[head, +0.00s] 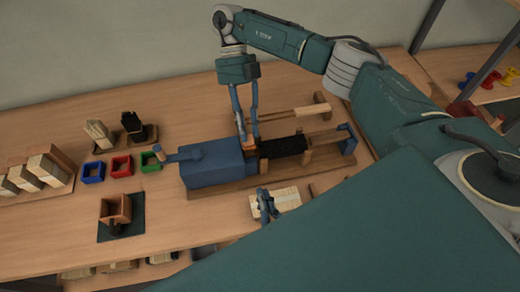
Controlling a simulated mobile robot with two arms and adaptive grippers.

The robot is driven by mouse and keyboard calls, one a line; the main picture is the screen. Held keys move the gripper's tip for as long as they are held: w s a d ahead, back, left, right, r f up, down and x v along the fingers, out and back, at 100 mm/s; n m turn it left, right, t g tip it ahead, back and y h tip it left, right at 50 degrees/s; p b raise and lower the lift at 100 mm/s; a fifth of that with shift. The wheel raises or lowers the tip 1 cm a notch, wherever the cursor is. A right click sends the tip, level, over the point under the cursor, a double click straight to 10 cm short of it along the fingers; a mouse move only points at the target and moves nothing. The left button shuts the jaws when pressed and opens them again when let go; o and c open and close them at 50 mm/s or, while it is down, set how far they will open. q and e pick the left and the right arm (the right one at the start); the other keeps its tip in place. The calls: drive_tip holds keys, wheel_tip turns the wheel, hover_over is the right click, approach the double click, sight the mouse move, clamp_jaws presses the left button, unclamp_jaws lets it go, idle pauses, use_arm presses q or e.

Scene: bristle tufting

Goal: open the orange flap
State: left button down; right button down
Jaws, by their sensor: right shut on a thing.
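The orange flap (249,145) is a small piece at the right end of the blue machine housing (214,166), next to a black bristle strip (283,147). My right gripper (248,139) reaches down from above, its two fingers on either side of the flap, shut on it. The fingers partly hide the flap, so its angle is hard to tell.
The machine stands on a wooden base (206,192) with a blue bracket (347,138) at its right end. Blue (93,173), red (121,166) and green (150,162) square trays lie to the left. A wooden box (115,209) stands on a dark mat. Free table lies front left.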

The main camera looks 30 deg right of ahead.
use_arm(q)
drive_tip(key=x, duration=0.8)
drive_tip(key=shift+w+d, duration=0.1)
drive_tip(key=shift+w, duration=0.3)
drive_tip(key=shift+w+d+r, duration=0.2)
drive_tip(key=shift+w+r, duration=0.4)
drive_tip(key=shift+r, duration=0.15)
drive_tip(key=shift+w+d+r, duration=0.15)
drive_tip(key=shift+w+r, duration=0.5)
drive_tip(key=shift+r, duration=0.05)
